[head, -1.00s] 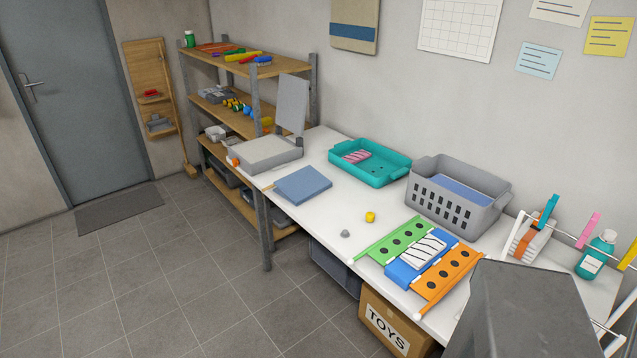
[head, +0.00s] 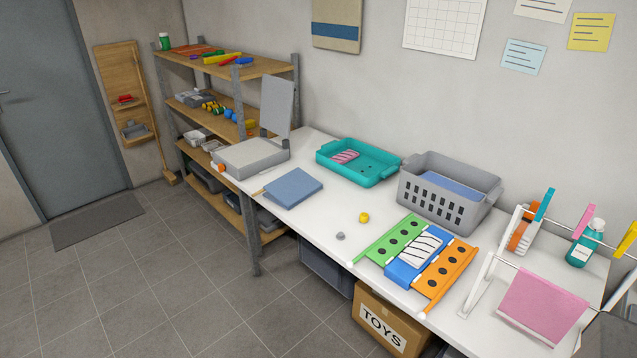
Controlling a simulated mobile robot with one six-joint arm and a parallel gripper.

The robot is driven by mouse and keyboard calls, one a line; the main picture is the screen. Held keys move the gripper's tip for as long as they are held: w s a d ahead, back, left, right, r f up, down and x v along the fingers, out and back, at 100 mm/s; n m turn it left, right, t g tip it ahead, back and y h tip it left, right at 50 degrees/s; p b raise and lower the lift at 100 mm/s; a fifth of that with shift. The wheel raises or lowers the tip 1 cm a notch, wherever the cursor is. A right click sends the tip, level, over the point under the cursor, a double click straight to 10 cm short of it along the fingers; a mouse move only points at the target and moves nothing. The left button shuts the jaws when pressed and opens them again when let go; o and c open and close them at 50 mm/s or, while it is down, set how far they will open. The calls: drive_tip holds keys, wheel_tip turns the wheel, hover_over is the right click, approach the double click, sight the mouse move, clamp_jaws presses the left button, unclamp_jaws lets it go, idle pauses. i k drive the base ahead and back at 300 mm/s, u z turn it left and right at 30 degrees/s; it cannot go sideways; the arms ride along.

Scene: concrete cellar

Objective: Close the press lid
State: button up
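The press stands at the far left end of the white table. Its grey base (head: 248,158) is low and boxy, with an orange part at its front left corner. Its flat grey lid (head: 277,104) stands upright at the back right side of the base, so the press is open. A folded blue cloth (head: 293,188) lies on the table just in front of the press, apart from it. My gripper is not in view.
The white table (head: 318,219) also bears a teal tray (head: 384,176), a grey basket (head: 420,207), a colourful folding board (head: 461,254) and a drying rack with a pink cloth (head: 543,304). Shelves (head: 275,66) stand beyond the press.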

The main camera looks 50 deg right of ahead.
sight(277, 94)
drive_tip(key=z, duration=0.95)
drive_tip(key=k, duration=0.95)
drive_tip(key=i, duration=0.85)
